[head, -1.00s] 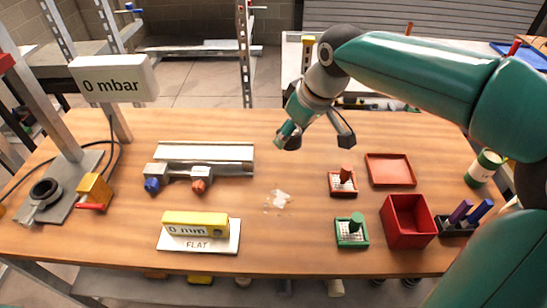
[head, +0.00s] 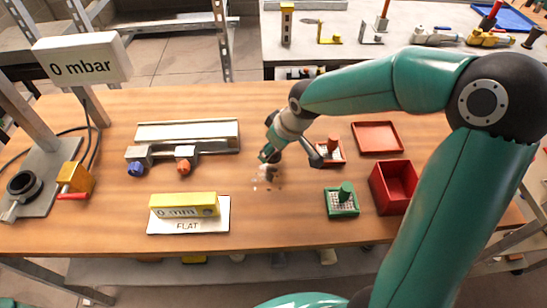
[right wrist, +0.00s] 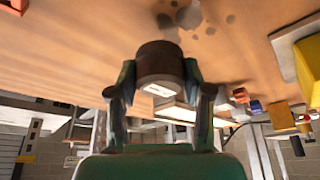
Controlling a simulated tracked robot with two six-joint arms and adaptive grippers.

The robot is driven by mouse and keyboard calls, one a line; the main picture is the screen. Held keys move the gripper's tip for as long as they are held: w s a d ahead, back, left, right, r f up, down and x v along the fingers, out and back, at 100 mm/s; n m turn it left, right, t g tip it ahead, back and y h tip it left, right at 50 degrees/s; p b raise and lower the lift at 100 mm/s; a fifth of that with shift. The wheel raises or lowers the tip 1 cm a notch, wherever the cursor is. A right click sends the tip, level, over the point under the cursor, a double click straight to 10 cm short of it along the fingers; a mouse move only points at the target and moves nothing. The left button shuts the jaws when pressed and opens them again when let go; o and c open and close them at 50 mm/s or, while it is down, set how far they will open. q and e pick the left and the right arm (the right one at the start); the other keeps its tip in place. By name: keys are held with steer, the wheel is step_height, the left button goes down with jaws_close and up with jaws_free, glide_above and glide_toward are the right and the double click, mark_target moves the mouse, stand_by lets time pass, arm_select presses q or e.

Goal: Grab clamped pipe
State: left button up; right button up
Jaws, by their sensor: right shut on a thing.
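My right gripper (head: 291,157) is low over the middle of the table in the head view, its two fingers spread either side. In the right wrist view the same gripper (right wrist: 162,78) is shut on a dark brown cylinder (right wrist: 160,60) with a white label, one finger on each side. The cylinder is hard to make out in the head view. No plainly clamped pipe shows. A metal rail fixture (head: 187,133) with a blue and an orange-red knob lies to the left of the gripper. My left gripper is not in view.
Dark spots (head: 268,182) mark the table by the gripper. The yellow 0 mm gauge (head: 184,205) stands on a white FLAT plate. Red and green trays (head: 342,205), a red bin (head: 394,187) and a flat red tray (head: 377,138) lie right. A stand with a black ring (head: 24,184) is left.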

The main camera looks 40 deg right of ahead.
mark_target(273, 167)
steer(key=shift+s+f, duration=0.1)
steer(key=shift+f, duration=2)
steer(key=o, duration=1.3)
steer(key=shift+c, duration=0.2)
